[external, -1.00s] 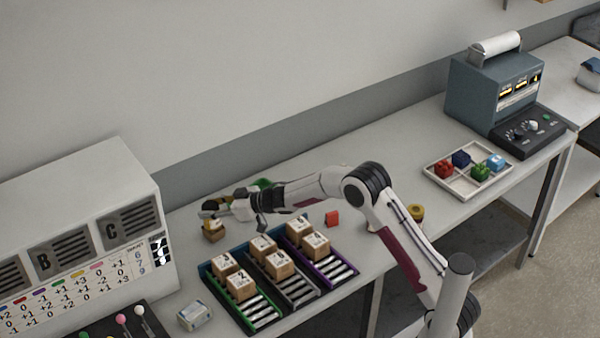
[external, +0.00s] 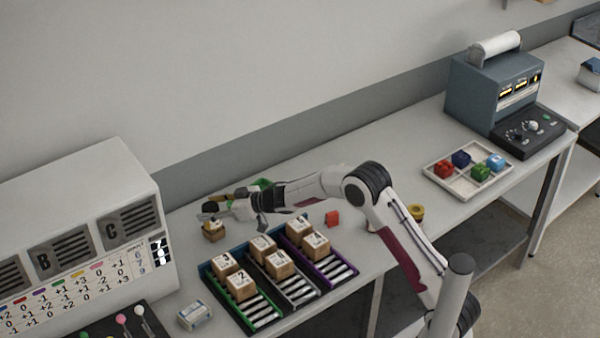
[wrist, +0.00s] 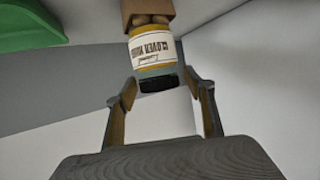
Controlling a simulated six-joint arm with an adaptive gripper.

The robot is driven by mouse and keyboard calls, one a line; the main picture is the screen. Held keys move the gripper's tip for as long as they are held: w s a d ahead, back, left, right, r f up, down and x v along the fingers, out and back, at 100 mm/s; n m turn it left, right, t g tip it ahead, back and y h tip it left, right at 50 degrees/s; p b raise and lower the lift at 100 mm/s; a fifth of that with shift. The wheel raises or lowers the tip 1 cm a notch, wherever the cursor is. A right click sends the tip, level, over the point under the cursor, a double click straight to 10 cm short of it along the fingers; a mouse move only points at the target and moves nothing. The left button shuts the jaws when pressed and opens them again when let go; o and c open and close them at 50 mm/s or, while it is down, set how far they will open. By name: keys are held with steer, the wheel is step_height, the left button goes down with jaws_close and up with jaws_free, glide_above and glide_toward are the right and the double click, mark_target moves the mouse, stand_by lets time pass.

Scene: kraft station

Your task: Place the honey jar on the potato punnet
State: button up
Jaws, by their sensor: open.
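The honey jar (wrist: 153,55), amber with a cream label and dark lid, shows upside down in the wrist view. It appears to stand upright on the potatoes in the brown potato punnet (wrist: 148,13). In the external view the punnet (external: 213,234) is on the bench left of the crate rows, with the jar (external: 209,207) above it, partly hidden by my fingers. My gripper (wrist: 158,88) is open, with a finger on either side of the jar's lid end; gaps show beside the jar. My gripper (external: 213,206) comes in level from the right in the external view.
A green container (external: 262,183) lies behind my gripper. Several boxes on coloured racks (external: 250,308) stand in front of it. A red block (external: 332,218) and a yellow round item (external: 416,212) are to the right. A control console (external: 75,235) stands at left.

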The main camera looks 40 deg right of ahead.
steer(key=v, duration=1.1)
steer(key=shift+s+d, duration=0.25)
steer(key=shift+s, duration=0.05)
stand_by(0.6)
steer(key=s+d+r+m+h, duration=0.35)
steer(key=s+d+r, duration=0.25)
steer(key=s+d, duration=0.25)
steer(key=s+d+r+m+h, duration=0.2)
steer(key=s+d+r+h, duration=0.4)
steer(key=d, duration=0.3)
steer(key=s+f+m+g+y, duration=0.1)
steer(key=s+f+g, duration=0.1)
steer(key=s, duration=1.3)
steer(key=s+f+g, duration=0.3)
steer(key=s, duration=1.3)
steer(key=shift+d+f+m+y, duration=0.25)
steer(key=shift+d+m+y, duration=0.1)
steer(key=shift+d, duration=0.1)
